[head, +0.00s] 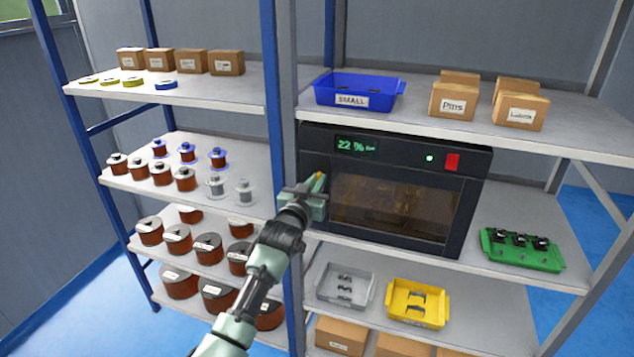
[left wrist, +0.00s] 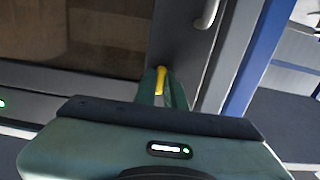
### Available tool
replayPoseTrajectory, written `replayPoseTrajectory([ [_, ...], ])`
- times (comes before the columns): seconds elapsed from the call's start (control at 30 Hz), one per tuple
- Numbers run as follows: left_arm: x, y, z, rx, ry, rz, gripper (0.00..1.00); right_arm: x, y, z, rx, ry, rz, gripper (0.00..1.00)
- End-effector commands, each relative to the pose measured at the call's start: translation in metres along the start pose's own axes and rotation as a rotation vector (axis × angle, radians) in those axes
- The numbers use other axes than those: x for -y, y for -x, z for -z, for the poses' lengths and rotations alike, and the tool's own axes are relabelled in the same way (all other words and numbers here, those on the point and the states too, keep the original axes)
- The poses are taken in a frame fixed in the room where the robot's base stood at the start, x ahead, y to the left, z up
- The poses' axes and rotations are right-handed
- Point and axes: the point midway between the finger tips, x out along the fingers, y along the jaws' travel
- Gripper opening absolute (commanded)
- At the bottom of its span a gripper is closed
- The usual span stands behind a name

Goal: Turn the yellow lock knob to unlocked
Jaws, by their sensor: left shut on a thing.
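The yellow lock knob (left wrist: 161,79) is on the front of a dark cabinet (head: 470,205), near the edge of its window. In the head view only a small yellow bit of the knob (head: 320,178) shows above my gripper. My left gripper (head: 318,192) is at the cabinet's left front side, shut on the knob. In the left wrist view its two fingers (left wrist: 162,90) stand on either side of the yellow knob, and their tips hide part of it. My right gripper is not in view.
A pale handle (left wrist: 207,14) is close to the knob on the cabinet front. A blue shelf post (head: 284,150) stands left of the cabinet. A green tray (head: 520,262) is to its right, with grey (head: 345,302) and yellow (head: 418,318) trays below. Spools fill the left shelves.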

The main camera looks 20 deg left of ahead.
Motion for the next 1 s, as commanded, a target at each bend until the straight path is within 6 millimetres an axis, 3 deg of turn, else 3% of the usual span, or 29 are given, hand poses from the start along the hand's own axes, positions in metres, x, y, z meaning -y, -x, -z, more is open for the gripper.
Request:
replayPoseTrajectory([
  [0.3,0.0,0.0,-0.001,0.003,0.006,0.0,0.0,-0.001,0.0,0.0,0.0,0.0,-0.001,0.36],
  [0.4,0.0,0.0,-0.001,0.003,0.006,0.0,0.33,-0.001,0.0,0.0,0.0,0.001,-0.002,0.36],
  [0.77,0.0,0.002,-0.001,0.001,0.004,0.0,0.33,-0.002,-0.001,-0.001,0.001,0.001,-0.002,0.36],
  [1.0,0.0,0.032,-0.003,0.0,0.003,-0.001,0.33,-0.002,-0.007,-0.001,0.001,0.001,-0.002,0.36],
])
